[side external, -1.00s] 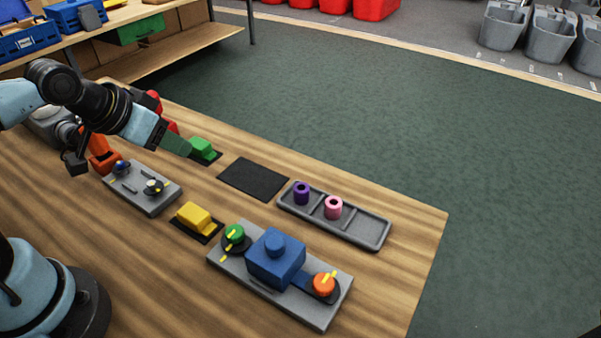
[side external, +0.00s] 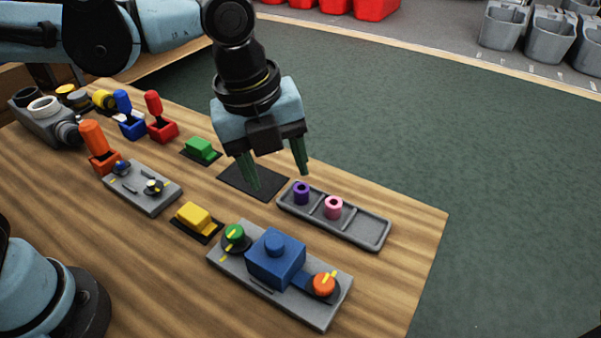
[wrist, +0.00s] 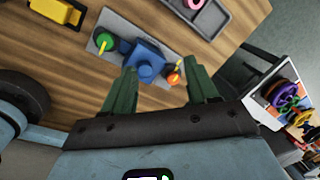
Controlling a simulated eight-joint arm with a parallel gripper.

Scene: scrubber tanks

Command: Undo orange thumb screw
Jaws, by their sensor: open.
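The orange thumb screw (side external: 324,284) with a yellow mark sits at the right end of a grey plate (side external: 315,318). A blue block (side external: 276,258) stands in the middle of the plate and a green thumb screw (side external: 234,233) is at its left end. In the wrist view the orange screw (wrist: 174,78) shows beyond my fingers (wrist: 162,85), close to the right finger in the picture.
A grey tray (side external: 375,236) holds a purple ring (side external: 301,193) and a pink ring (side external: 333,207). A yellow block (side external: 194,216), a green block (side external: 199,149) and a smaller grey plate (side external: 150,204) are nearby. The table's right edge is bare.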

